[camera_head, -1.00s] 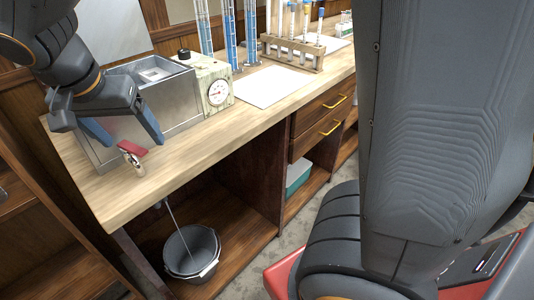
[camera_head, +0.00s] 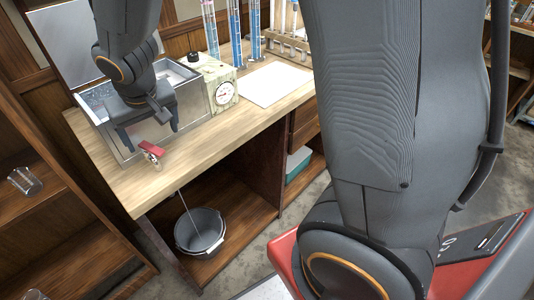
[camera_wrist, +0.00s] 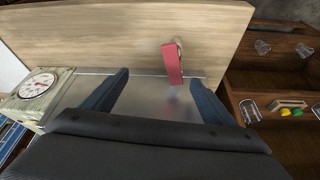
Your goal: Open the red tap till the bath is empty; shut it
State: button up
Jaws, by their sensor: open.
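The red tap (camera_head: 151,148) is on the near side of the metal bath (camera_head: 192,103), low by the bench top. In the wrist view its red lever (camera_wrist: 172,63) lies between the finger lines, right of centre, and sticks out from the bath's wall (camera_wrist: 150,97). My gripper (camera_head: 150,141) is open and empty, pointing down over the bath's near side, its fingers apart on either side of the tap; it also shows in the wrist view (camera_wrist: 158,80). I cannot tell whether they touch anything. The bath's inside shows bluish at the left; its level is unclear.
A grey bucket (camera_head: 199,232) stands on the shelf below, under a thin line hanging from the bench. A box with a dial (camera_head: 222,92) adjoins the bath. White paper (camera_head: 272,84) and tall blue glass columns (camera_head: 234,35) stand to the right. Open shelves (camera_head: 40,200) are at left.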

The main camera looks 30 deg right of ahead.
jog(key=shift+w+d+n+y+p, duration=0.2)
jog(key=shift+n+p, duration=0.6)
jog(key=shift+p, duration=1.3)
